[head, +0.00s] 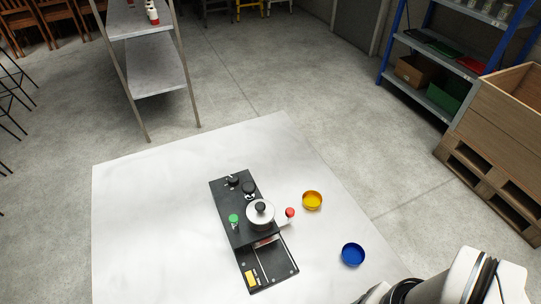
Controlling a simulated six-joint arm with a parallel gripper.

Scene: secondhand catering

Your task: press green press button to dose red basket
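A small green press button (234,219) sits on the left side of a black machine (221,198) on the white mat. A round silver part with a black knob (260,213) stands in the machine's middle. A lever with a red ball end (290,212) sticks out to its right. A small red patch (266,242) shows below the silver part; I cannot tell what it is. No red basket can be clearly made out. Part of my arm shows at the bottom right, but my gripper is not in view.
A yellow bowl (312,203) and a blue bowl (352,256) stand right of the machine. A yellow block (251,278) lies at its lower end. The white mat (150,220) is clear at left. Shelving (430,95) and a wooden crate (495,125) stand beyond, at right.

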